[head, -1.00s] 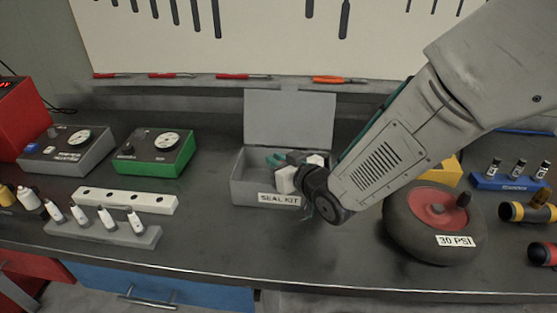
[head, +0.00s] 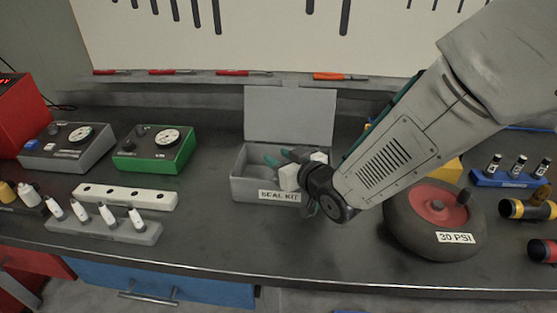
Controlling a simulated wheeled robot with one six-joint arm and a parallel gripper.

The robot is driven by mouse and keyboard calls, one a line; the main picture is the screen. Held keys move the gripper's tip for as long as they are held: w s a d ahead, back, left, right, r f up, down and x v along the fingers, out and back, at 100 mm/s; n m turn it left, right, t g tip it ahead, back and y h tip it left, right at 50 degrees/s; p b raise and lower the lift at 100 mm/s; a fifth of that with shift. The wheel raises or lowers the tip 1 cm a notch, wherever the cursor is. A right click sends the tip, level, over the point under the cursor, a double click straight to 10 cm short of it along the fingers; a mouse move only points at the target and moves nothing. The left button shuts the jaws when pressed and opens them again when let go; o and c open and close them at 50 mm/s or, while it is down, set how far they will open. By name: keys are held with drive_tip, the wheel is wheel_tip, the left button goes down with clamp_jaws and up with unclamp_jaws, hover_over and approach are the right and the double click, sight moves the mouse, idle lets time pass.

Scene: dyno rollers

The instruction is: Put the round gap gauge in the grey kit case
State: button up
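The grey kit case (head: 249,190) stands open near the middle of the bench, with its lid (head: 290,117) upright behind and a SEAL KIT label on its front. My gripper (head: 278,157) is at the case, its teal fingertips over or inside the open box. The wrist covers the right part of the case. The fingertips look a little apart, but their grip is too small and partly hidden to judge. I cannot make out the round gap gauge; it may be hidden by the gripper or the case wall.
A wheel (head: 403,220) marked 30 PSI lies right of the case, under my forearm. Left are a green dial box (head: 143,160), a grey dial box (head: 62,162), a white block with holes (head: 150,199) and a rack (head: 90,233) of small bottles. Bench is clear before the case.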

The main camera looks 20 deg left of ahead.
drive_tip(key=v, duration=1.1)
drive_tip(key=shift+d, duration=0.15)
drive_tip(key=d+r+m+h, duration=0.1)
drive_tip(key=d+m+h, duration=0.1)
drive_tip(key=d, duration=0.5)
drive_tip(key=w+d+r+m+h, duration=0.1)
drive_tip(key=d+h, duration=0.3)
drive_tip(key=d, duration=0.4)
drive_tip(key=d+r+m+h, duration=0.1)
drive_tip(key=d+m+h, duration=0.2)
drive_tip(key=d, duration=0.5)
drive_tip(key=shift+w+d+r+g+h, duration=0.15)
drive_tip(key=shift+w+d+g+h, duration=0.1)
drive_tip(key=shift+w+g+h, duration=0.25)
drive_tip(key=s+d+r+m+g+h, duration=0.1)
drive_tip(key=s+d+r+m+g, duration=0.1)
drive_tip(key=s+d, duration=0.4)
drive_tip(key=s+d+r+m+g+h, duration=0.1)
drive_tip(key=s+d+g, duration=0.4)
drive_tip(key=s, duration=1)
drive_tip(key=shift+d+r+m+h, duration=0.3)
drive_tip(key=shift+d+r+m, duration=0.1)
drive_tip(key=shift+d+m, duration=0.5)
drive_tip(key=shift+w, duration=0.1)
